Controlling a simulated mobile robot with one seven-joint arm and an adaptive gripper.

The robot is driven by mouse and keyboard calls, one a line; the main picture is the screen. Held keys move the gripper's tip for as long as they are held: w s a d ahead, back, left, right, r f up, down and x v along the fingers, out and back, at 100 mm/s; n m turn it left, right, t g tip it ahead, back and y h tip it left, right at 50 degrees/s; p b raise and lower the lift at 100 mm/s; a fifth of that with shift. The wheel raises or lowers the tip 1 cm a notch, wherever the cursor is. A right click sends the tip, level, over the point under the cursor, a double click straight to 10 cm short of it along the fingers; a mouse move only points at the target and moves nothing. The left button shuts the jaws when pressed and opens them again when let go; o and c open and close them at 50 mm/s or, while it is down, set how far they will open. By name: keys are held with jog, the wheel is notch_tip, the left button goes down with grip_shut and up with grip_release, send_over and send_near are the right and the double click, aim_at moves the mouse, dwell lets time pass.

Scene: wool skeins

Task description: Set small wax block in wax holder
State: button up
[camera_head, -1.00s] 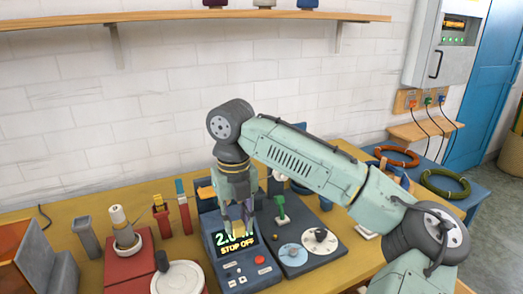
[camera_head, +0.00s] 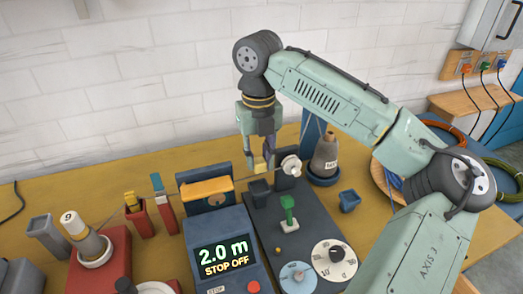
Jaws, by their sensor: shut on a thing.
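My gripper (camera_head: 260,154) points down over the back of the dark panel. It is shut on a small yellow block (camera_head: 259,164), which looks like the small wax block. The block hangs between the fingertips, and they partly hide it. Just below it is a small dark open-topped cup (camera_head: 259,192), which may be the wax holder. The block looks apart from the cup, with a small gap between them.
A white round spool-like part (camera_head: 291,166) stands close right of the cup. A green lever (camera_head: 288,212) stands in front. An orange-topped unit (camera_head: 207,190) and the display box (camera_head: 224,255) are at left. A bottle (camera_head: 326,155) and blue cup (camera_head: 348,201) are at right.

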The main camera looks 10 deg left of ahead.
aim_at(259, 160)
jog(key=shift+s+f+b, duration=0.15)
jog(key=shift+f+b, duration=0.35)
notch_tip(259, 160, down, 3)
jog(key=b, duration=0.3)
jog(key=shift+r, duration=0.1)
jog(key=shift+f+b, duration=0.5)
jog(key=shift+f, duration=0.75)
jog(key=o, duration=1)
jog(key=shift+c, duration=0.2)
jog(key=shift+r, duration=0.1)
